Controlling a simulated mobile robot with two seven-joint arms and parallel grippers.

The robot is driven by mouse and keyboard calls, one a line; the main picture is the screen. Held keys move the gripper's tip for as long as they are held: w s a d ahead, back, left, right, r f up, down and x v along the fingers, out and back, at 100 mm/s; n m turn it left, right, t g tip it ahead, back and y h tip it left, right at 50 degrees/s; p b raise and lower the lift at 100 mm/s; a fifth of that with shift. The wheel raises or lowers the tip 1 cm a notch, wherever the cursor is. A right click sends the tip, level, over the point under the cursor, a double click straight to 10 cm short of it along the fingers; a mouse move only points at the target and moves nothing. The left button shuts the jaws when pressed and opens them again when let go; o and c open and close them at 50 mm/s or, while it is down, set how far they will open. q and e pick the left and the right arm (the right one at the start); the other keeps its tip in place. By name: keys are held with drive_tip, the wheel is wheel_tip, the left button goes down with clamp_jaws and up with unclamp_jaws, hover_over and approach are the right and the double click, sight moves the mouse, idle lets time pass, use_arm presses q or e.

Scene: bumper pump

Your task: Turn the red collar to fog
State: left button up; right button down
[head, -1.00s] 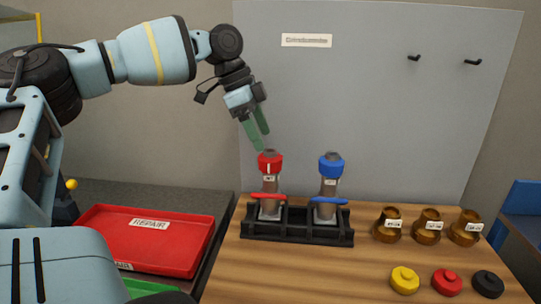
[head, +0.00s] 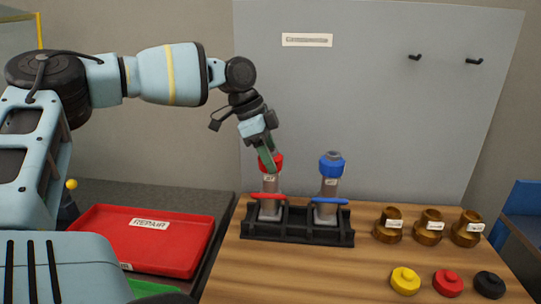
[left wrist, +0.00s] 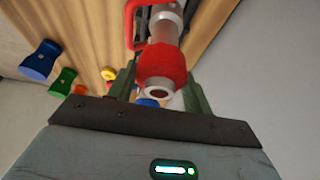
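The red collar (head: 278,162) sits at the top of a grey nozzle (head: 270,184) that stands upright in the black rack (head: 297,233). My left gripper (head: 267,160) points down at it, and its green finger covers part of the collar. In the left wrist view the red collar (left wrist: 162,66) lies between the two green fingers (left wrist: 161,92), one on each side. The fingers look apart around it; whether either one touches it I cannot tell. The collar's fog mark is not readable. My right gripper is not in view.
A second nozzle with a blue collar (head: 332,164) stands close on the right in the same rack. Several brass fittings (head: 388,226) and yellow, red and black caps (head: 405,281) are on the wooden table at right. A red REPAIR tray (head: 150,244) lies at left.

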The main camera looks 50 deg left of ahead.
use_arm(q)
drive_tip(key=c, duration=0.4)
drive_tip(key=shift+c, duration=0.2)
drive_tip(key=shift+n, duration=0.4)
drive_tip(key=n+p, duration=0.1)
drive_tip(key=n, duration=0.1)
drive_tip(key=shift+r+n+t+y, duration=0.1)
drive_tip(key=shift+n+t+y, duration=0.2)
drive_tip(key=shift+t+y, duration=0.1)
drive_tip(key=n+y, duration=0.1)
drive_tip(key=n, duration=0.3)
drive_tip(key=shift+n+t+y+p, duration=0.3)
drive_tip(key=shift+t+y+p, duration=0.1)
drive_tip(key=n+y, duration=0.1)
drive_tip(key=n, duration=0.3)
drive_tip(key=shift+y, duration=0.4)
drive_tip(key=n, duration=0.2)
drive_tip(key=n+y+b, duration=0.1)
drive_tip(key=n, duration=0.1)
drive_tip(key=shift+n+g+y, duration=0.3)
drive_tip(key=shift+n+g, duration=0.1)
drive_tip(key=shift+n, duration=0.6)
